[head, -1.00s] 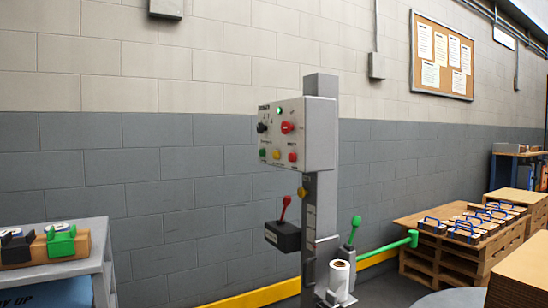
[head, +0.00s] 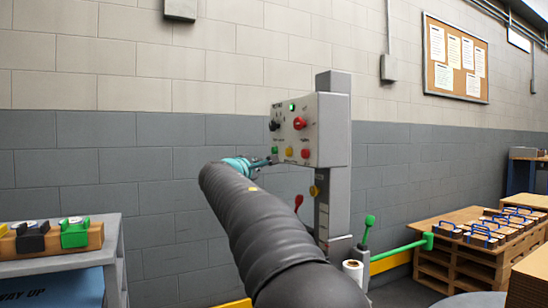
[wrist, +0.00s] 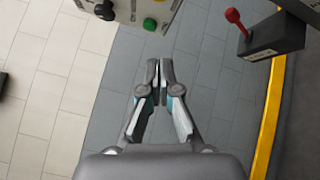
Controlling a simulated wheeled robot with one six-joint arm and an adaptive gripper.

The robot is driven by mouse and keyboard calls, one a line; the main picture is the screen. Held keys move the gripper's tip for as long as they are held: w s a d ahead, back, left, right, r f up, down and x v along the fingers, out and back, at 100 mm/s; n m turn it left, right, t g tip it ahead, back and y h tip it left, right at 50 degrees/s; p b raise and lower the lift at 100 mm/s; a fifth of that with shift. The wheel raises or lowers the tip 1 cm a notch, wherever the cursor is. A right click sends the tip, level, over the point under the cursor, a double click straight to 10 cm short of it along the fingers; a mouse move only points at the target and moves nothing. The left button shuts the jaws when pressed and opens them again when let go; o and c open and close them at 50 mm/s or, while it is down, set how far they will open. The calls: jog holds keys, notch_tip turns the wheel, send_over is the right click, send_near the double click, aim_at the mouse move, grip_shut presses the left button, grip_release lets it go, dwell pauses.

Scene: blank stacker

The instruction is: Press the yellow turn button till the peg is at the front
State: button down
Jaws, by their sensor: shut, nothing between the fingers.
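A grey control box (head: 328,130) on a post carries a yellow button (head: 289,152) in its bottom row, between a green button (head: 275,150) and a red one (head: 305,153). Another yellow button (head: 314,191) sits lower on the post. I cannot tell from labels which one is the turn button. My gripper (head: 274,161) is shut and empty, near the box's lower left in the head view. In the wrist view its fingertips (wrist: 160,63) are just short of the green button (wrist: 150,23); no yellow button shows there. I cannot make out a peg for certain.
A red lever on a dark box (wrist: 275,38) is at the wrist view's upper right. A green bar (head: 405,244) sticks out right of the post. A grey cart (head: 60,255) stands left, pallets with blue-handled items (head: 465,250) right. Wall lies behind.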

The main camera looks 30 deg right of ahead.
aim_at(288, 152)
jog(key=w, duration=0.1)
jog(key=w+r+n+t+h, duration=0.1)
jog(key=w, duration=0.1)
jog(key=w+r+n, duration=0.1)
jog(key=shift+w+a+r, duration=0.1)
jog(key=shift+w+r, duration=0.15)
jog(key=shift+w, duration=0.1)
jog(key=d, duration=0.9)
jog(key=shift+w, duration=0.1)
dwell(1.4)
jog(key=shift+d, duration=0.35)
